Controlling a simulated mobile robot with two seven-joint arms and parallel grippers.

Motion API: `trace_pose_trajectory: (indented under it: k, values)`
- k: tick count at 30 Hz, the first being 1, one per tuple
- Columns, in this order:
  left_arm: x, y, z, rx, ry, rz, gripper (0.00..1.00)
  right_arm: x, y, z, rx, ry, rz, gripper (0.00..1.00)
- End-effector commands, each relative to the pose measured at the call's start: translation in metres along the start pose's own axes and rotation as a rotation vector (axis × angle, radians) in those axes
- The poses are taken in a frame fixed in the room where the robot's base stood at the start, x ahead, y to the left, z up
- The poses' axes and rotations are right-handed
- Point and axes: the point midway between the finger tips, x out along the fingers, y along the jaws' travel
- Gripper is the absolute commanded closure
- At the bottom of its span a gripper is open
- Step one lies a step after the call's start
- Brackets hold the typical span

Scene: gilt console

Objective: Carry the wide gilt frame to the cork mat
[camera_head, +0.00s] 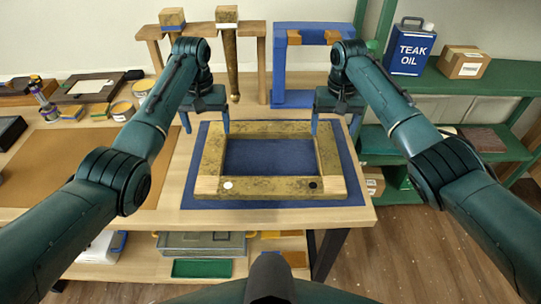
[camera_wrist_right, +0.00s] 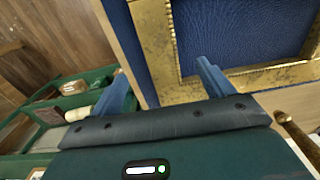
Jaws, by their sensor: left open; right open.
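The wide gilt frame (camera_head: 270,186) lies flat on a blue mat (camera_head: 275,202) at the middle of the table, with a white dot and a black dot on its near rail. My left gripper (camera_head: 206,126) is open at the far left corner, its fingers either side of the left rail. My right gripper (camera_head: 335,127) is open at the far right corner. In the right wrist view its fingers (camera_wrist_right: 163,84) are either side of the frame's rail (camera_wrist_right: 153,38); I cannot tell whether they touch. The brown cork mat (camera_head: 85,170) lies bare at the left.
Wooden and blue stands (camera_head: 291,98) rise behind the frame. Tins (camera_head: 122,110), a bottle (camera_head: 43,105) and a tray (camera_head: 90,87) stand behind the cork mat. Green shelves (camera_head: 470,78) with a Teak Oil can (camera_head: 411,48) and a carton (camera_head: 463,62) are at the right.

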Motion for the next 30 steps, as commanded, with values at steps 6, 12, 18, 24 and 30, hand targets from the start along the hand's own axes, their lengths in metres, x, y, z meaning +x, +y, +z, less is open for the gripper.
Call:
trace_pose_trajectory:
  k: [6,12,18,24,30]
  values:
    - [0.045,0.000,0.001,0.000,-0.005,0.000,0.20,0.045,0.000,0.001,0.000,-0.004,0.001,0.20]
    - [0.075,0.000,0.000,0.000,-0.002,0.000,0.20,0.075,0.000,0.001,0.001,-0.003,0.001,0.20]
    - [0.089,0.000,0.000,0.000,-0.001,0.001,0.20,0.089,0.000,0.000,0.000,-0.001,0.000,0.20]
    - [0.091,0.000,0.000,0.000,0.000,0.001,0.20,0.092,0.000,0.000,0.000,0.000,0.001,0.20]
    - [0.091,0.000,0.000,0.000,0.000,0.001,0.25,0.092,0.000,0.000,0.000,0.000,0.000,0.25]
